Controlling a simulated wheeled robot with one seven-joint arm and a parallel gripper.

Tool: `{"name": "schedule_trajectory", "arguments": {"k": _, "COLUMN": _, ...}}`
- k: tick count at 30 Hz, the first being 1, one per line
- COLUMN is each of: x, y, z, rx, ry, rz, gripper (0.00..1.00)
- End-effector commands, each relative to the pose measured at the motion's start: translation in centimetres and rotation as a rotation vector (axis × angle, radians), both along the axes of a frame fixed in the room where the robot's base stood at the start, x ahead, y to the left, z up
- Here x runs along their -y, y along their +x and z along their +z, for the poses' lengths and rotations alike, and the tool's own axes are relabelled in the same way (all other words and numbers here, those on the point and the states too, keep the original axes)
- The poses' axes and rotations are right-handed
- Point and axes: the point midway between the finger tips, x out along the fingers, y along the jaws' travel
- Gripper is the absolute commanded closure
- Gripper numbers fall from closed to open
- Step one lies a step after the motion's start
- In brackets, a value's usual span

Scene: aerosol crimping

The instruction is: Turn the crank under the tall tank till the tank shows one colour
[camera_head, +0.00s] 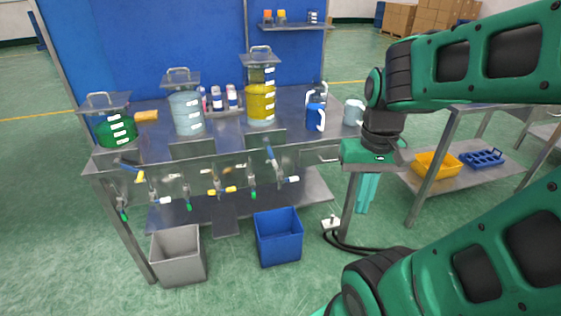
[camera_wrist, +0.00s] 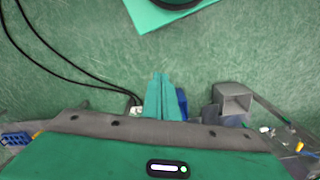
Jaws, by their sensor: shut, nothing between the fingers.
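The tall tank (camera_head: 261,103) stands at the back right of the steel bench. Its lower part is yellow; its upper part looks clear or greyish, with white labels and a handled lid. Below it at the bench front are a blue lever (camera_head: 270,157) and a white-tipped handle (camera_head: 290,179); which is the crank I cannot tell for sure. My gripper (camera_head: 367,196) hangs pointing down right of the bench, apart from the handles. Its teal fingers are together and empty, and also show in the wrist view (camera_wrist: 161,98) over the floor.
A green tank (camera_head: 116,130) and a pale blue tank (camera_head: 187,112) stand left on the bench (camera_head: 228,143). A blue jug (camera_head: 315,116) stands right. Grey (camera_head: 178,254) and blue (camera_head: 279,238) bins stand below. Several valves line the front. Black cables lie on the floor.

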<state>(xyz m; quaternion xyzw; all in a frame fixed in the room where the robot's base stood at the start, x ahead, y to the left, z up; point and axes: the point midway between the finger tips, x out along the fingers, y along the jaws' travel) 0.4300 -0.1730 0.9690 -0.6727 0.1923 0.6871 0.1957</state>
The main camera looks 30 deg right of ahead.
Motion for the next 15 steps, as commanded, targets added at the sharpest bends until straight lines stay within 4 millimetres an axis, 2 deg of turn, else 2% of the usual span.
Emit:
{"name": "schedule_trajectory", "arguments": {"k": 2, "x": 0.1, "y": -0.9, "z": 0.5, "rx": 0.016, "ry": -0.001, "rz": 0.004, "gripper": 1.00}}
{"name": "schedule_trajectory", "arguments": {"k": 5, "x": 0.5, "y": 0.5, "z": 0.8, "rx": 0.027, "ry": -0.001, "rz": 0.018, "gripper": 1.00}}
{"name": "schedule_trajectory", "arguments": {"k": 8, "x": 1.2, "y": 3.4, "z": 0.9, "rx": 0.046, "ry": 0.000, "rz": 0.046, "gripper": 1.00}}
{"name": "schedule_trajectory", "arguments": {"k": 15, "x": 4.2, "y": 13.1, "z": 0.1, "rx": 0.135, "ry": 0.024, "rz": 0.151, "gripper": 1.00}}
